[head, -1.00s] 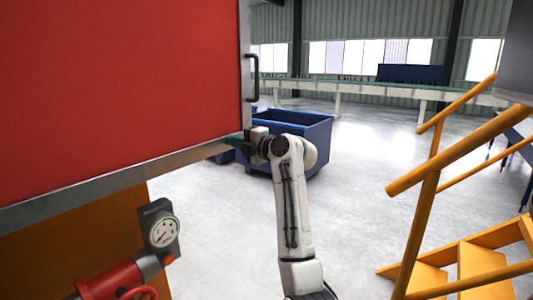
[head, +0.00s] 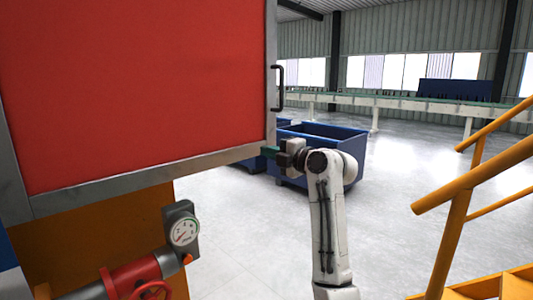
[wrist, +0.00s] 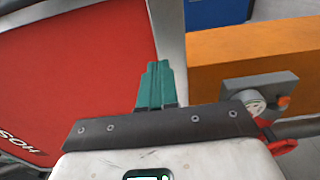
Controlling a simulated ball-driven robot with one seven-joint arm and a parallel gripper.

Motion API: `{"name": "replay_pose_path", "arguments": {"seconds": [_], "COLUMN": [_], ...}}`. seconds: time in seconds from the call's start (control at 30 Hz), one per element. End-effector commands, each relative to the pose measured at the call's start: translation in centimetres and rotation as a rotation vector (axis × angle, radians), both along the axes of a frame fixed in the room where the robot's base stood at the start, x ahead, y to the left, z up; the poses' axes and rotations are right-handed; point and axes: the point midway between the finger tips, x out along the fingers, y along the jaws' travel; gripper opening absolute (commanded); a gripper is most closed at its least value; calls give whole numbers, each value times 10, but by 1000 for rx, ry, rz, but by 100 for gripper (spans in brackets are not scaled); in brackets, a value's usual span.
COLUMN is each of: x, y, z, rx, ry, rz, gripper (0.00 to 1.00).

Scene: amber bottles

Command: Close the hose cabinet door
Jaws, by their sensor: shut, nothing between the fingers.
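The hose cabinet door (head: 140,90) is a red panel in a grey metal frame, filling the upper left of the head view. Its black handle (head: 279,88) is on the right edge. The door stands swung out, reaching past the edge of the orange surface behind and below it. My gripper (head: 270,151) is at the door's lower right corner, with its teal fingertips partly hidden at the frame. In the wrist view, the fingers (wrist: 157,82) are together and empty, over the grey frame beside the red door panel (wrist: 80,75). I cannot tell whether they touch it.
A pressure gauge (head: 185,230) and red valve (head: 140,280) stick out below the door by the orange wall (head: 110,235). A blue bin (head: 340,150) stands behind my arm. Yellow stair rails (head: 465,190) are at the right. Clear floor (head: 240,235) lies between.

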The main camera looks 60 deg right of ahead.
Motion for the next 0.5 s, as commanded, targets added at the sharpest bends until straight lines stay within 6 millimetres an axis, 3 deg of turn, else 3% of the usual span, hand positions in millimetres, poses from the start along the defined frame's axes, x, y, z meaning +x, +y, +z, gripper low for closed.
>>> {"name": "replay_pose_path", "arguments": {"seconds": [0.5], "x": [-72], "y": [16], "z": [-3], "rx": [0], "ry": [2], "rz": [-1], "gripper": [0]}}
